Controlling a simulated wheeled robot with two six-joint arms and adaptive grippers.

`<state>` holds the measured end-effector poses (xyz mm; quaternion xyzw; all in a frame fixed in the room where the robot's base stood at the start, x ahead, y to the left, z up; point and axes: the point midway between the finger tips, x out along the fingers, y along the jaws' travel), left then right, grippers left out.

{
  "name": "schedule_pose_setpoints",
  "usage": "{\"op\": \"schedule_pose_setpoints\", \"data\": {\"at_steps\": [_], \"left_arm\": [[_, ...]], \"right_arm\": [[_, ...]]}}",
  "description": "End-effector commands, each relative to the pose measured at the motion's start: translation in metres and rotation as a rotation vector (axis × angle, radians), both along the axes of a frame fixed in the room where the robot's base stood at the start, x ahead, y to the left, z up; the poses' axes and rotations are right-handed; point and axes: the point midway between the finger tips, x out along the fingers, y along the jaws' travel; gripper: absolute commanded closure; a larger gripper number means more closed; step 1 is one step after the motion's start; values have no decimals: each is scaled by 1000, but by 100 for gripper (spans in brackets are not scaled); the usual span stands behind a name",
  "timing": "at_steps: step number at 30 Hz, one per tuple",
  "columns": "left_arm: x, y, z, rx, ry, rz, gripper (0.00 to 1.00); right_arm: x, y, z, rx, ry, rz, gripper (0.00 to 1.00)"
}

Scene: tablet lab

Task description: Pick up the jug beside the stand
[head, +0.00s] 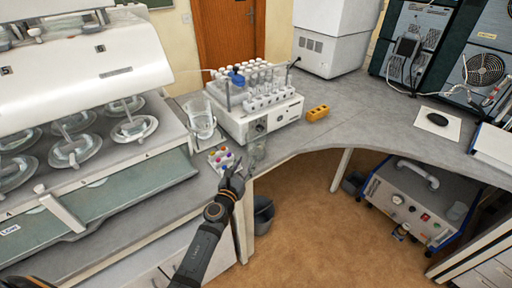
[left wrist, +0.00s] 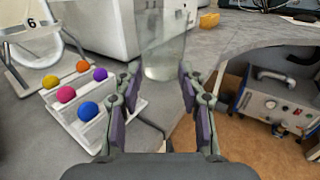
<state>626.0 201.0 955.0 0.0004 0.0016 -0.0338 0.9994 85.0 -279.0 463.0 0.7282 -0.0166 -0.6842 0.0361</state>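A clear glass jug (head: 257,155) stands on the grey bench near its inner edge, to the right of a small white stand with coloured balls (head: 221,158). The stand (left wrist: 88,120) is at left there, close to the left finger. My left gripper (head: 236,174) is open and empty, in front of the jug; it also shows in the left wrist view (left wrist: 161,88). Contact with the jug cannot be told. My right gripper is out of view.
The bench edge drops to the floor at right. A large white apparatus (head: 75,60) fills the left.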

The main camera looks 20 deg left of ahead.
Motion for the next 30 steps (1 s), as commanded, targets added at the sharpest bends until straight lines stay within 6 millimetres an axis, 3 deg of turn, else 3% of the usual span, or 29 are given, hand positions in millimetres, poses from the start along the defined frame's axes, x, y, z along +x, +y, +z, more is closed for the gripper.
{"op": "schedule_pose_setpoints", "data": {"at_steps": [3, 6, 10, 17, 26, 30], "left_arm": [[16, -3, -3, -3, -2, 0, 60], [34, -6, -6, -2, -2, 0, 60], [48, -7, -5, -1, -1, 1, 60], [50, -7, -5, -1, 1, 1, 60], [50, -7, -5, -1, 1, 1, 98], [50, -7, -5, -1, 1, 1, 100]], "right_arm": [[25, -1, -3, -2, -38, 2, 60], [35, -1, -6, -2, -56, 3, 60], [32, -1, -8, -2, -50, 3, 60], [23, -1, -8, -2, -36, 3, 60], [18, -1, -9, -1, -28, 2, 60], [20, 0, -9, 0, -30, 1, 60]]}}
